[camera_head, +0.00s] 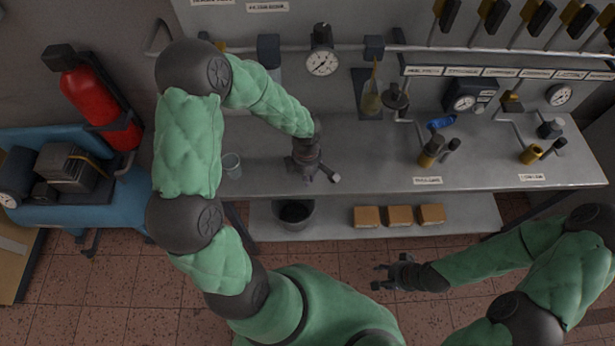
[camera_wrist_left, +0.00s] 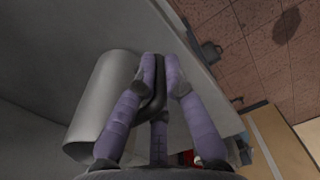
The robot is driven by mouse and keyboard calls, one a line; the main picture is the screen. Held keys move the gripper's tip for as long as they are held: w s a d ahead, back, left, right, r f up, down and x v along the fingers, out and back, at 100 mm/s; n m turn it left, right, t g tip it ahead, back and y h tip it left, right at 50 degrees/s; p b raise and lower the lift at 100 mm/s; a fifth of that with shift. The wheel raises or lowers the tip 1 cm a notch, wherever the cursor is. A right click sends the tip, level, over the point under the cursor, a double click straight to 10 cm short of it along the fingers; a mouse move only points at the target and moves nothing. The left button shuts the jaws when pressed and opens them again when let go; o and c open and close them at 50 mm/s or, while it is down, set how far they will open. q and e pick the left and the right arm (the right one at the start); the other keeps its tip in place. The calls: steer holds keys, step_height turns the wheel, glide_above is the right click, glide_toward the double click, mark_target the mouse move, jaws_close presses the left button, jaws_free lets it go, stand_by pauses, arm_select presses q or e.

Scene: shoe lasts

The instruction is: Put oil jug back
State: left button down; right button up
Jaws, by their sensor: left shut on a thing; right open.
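My left gripper (camera_head: 306,172) is above the grey workbench, left of its middle. In the left wrist view its fingers (camera_wrist_left: 160,72) are closed on the dark handle (camera_wrist_left: 155,100) of a grey cylindrical vessel, which I take for the oil jug (camera_wrist_left: 98,105). The jug lies to the left of the fingers in that view. In the head view the gripper hides most of it, and I cannot tell whether it touches the bench. My right gripper (camera_head: 388,276) is open and empty, low in front of the bench over the tiled floor.
A clear cup (camera_head: 232,165) stands on the workbench (camera_head: 370,165) to the left. A gauge (camera_head: 322,62) and a glass vessel (camera_head: 371,98) are behind. Levers (camera_head: 432,152) stand to the right. The lower shelf holds a dark bucket (camera_head: 296,213) and small boxes (camera_head: 399,215).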

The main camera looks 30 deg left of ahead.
arm_select(q)
steer(key=shift+f, duration=0.2)
steer(key=shift+f, duration=0.1)
steer(key=c, duration=1.3)
jaws_free()
